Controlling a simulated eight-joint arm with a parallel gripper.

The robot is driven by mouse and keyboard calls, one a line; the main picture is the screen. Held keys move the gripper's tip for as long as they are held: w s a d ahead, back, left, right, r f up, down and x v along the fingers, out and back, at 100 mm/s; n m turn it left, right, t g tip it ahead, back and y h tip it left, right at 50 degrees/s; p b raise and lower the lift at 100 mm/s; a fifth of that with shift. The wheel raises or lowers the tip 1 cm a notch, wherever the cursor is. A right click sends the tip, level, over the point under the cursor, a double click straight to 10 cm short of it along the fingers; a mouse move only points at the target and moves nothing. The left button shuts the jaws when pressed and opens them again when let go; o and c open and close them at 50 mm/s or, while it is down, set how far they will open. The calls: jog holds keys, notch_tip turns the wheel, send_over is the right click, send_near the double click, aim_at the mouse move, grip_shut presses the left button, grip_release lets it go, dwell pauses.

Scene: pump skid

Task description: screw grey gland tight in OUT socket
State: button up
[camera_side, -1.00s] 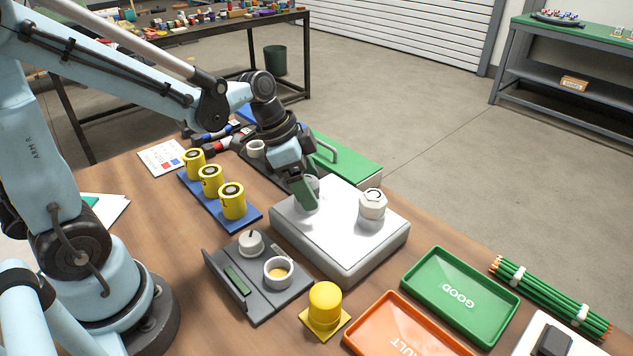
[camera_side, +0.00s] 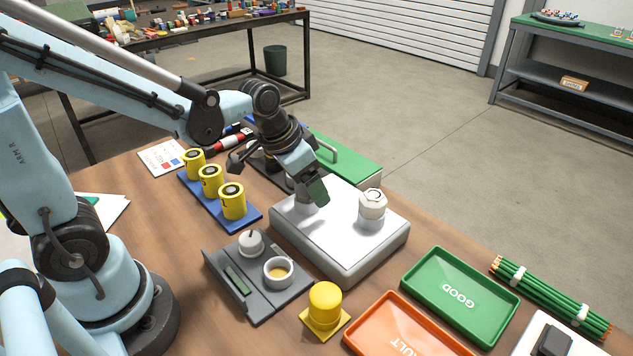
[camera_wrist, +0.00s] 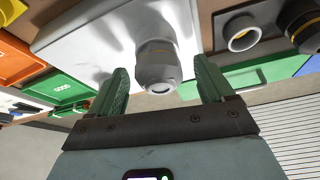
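The grey gland (camera_wrist: 158,70) sits on a white post of the pale box (camera_side: 345,250), in the centre of the wrist view. My gripper (camera_wrist: 163,88) has its green-padded fingers on either side of the gland, with gaps visible between pads and gland. In the side view my gripper (camera_side: 316,192) is over the left post of the box and hides most of the gland there. A second whitish hex-topped fitting (camera_side: 372,204) stands on the right post. I cannot read any OUT marking.
A grey fixture (camera_side: 262,300) with a knob and cup lies in front, beside a yellow dome (camera_side: 324,304). Yellow cylinders stand on a blue strip (camera_side: 245,222). Green (camera_side: 480,320) and orange (camera_side: 380,335) trays lie front right. A dark tray with a ring (camera_wrist: 243,33) is behind.

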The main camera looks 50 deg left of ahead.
jog(key=c, duration=1.1)
jog(key=m, duration=0.2)
jog(key=m+g+h, duration=0.1)
jog(key=m, duration=0.1)
jog(key=shift+h, duration=0.3)
jog(key=shift+m+g+h, duration=0.3)
jog(key=shift+m, duration=1)
jog(key=shift+m+g+h, duration=0.3)
jog(key=shift+m, duration=1)
jog(key=o, duration=1.1)
jog(key=n+t+y, duration=0.1)
jog(key=n, duration=0.3)
jog(key=shift+n+t+y, duration=0.3)
jog(key=shift+n+y, duration=0.15)
jog(key=shift+n, duration=0.85)
jog(key=shift+n+t+y, duration=0.3)
jog(key=shift+n+y, duration=0.15)
jog(key=shift+n, duration=0.85)
